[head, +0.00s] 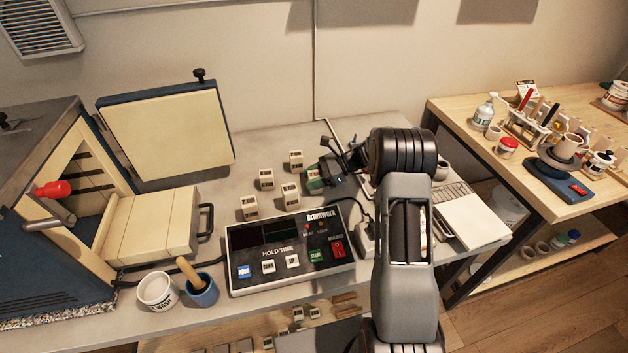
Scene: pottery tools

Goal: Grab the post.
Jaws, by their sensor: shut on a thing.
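Several small cream posts with dark labels stand on the grey worktop. One is at the back (296,159), one at the middle left (266,179), one nearer the front (290,195) and one at the front left (249,207). My gripper (317,178) is low over the worktop, just right of the back and front posts. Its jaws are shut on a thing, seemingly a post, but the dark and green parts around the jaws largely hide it. I cannot tell clearly how it sits between the fingers.
A control box (290,252) stands in front of the posts. An open kiln (60,230) with a shelf-like door (150,225) is at the left. A white cup (157,291) and a blue mortar (202,291) stand at the front. A side table (460,112) is at the right.

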